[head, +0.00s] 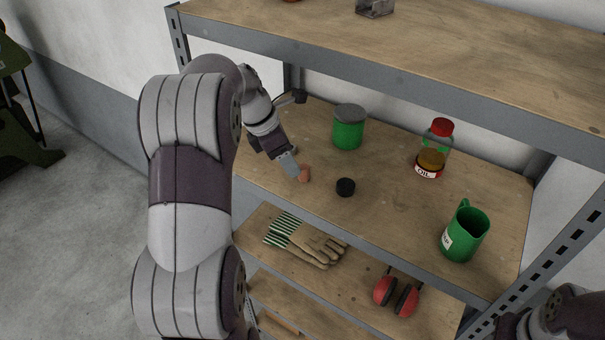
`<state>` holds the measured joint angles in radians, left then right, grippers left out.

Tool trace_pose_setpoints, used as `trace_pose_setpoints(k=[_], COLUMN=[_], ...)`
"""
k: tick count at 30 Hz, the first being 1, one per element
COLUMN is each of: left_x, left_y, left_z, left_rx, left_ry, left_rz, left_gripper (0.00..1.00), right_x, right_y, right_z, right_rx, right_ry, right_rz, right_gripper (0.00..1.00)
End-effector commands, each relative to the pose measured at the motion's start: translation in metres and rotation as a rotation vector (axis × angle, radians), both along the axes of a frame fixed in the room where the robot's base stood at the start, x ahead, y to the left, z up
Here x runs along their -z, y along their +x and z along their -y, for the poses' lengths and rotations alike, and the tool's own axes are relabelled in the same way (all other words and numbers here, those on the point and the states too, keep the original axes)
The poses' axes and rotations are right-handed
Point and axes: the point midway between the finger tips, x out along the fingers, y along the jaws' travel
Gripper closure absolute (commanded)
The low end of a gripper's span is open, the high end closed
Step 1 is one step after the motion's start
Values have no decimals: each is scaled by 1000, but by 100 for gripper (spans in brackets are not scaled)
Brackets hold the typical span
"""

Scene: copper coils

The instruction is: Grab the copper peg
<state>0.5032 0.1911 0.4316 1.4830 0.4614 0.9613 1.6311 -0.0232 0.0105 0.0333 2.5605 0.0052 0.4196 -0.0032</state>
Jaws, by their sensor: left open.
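A small copper peg (304,174) stands on the wooden middle shelf, left of a black round cap. My left gripper (297,172) reaches in from the left with its fingertips right at the peg's left side. Its jaws are open. The near finger covers part of the view, so I cannot tell whether the peg is between the fingers or whether they touch it. A part of my right arm (565,315) shows at the bottom right; its gripper is not in view.
On the middle shelf (400,217) stand a black cap (345,187), a green tin (348,128), an oil bottle (433,150) and a green jug (465,232). Gloves (308,241) and red earmuffs (396,293) lie below. The upper shelf (420,45) overhangs the back.

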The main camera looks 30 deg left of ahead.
Motion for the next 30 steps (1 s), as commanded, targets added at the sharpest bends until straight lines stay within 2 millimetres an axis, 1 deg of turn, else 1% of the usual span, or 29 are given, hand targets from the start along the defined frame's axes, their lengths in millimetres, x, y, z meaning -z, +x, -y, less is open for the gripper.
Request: trace_pose_setpoints(k=[5, 6, 8, 9, 11, 15, 20, 21, 23, 24, 25, 26, 30], left_x=[3, 17, 29, 28, 35, 45, 46, 46, 46, 46, 46, 46, 45], left_y=[15, 16, 20, 22, 24, 27, 27, 27, 27, 27, 27, 27, 27], left_z=[15, 16, 20, 22, 24, 26, 26, 26, 25, 25, 25, 25, 25], left_rx=[4, 3, 2, 2, 2, 1, 1, 1, 1, 1, 1, 1, 1], left_ry=[1, 1, 1, 0, 0, 2, 2, 2, 2, 2, 2, 2, 3], left_rz=[0, -2, 0, -2, -3, 0, 0, 0, 0, 0, 0, 0, 1], left_gripper=[41, 41, 41, 41, 41, 41, 41, 54, 73, 86, 96, 100, 100], right_x=[3, 13, 21, 12, 5, 5, 6, 6, 6, 6, 6, 6, 6], right_y=[0, 0, 0, 0, 0, 0, 0, 0, 0, 0, 0, 0, 0], right_z=[0, 0, 0, 0, 0, 0, 0, 0, 0, 0, 0, 0, 0], right_rx=[0, 0, 0, 0, 0, 0, 0, 0, 0, 0, 0, 0, 0], right_ry=[0, 0, 0, 0, 0, 0, 0, 0, 0, 0, 0, 0, 0], right_rz=[1, 1, 0, -1, 0, 1, 0, 0, 0, 0, 0, 0, 0], right_gripper=[57, 57, 57, 57, 57, 57, 57, 57, 57, 57, 57, 57, 57])
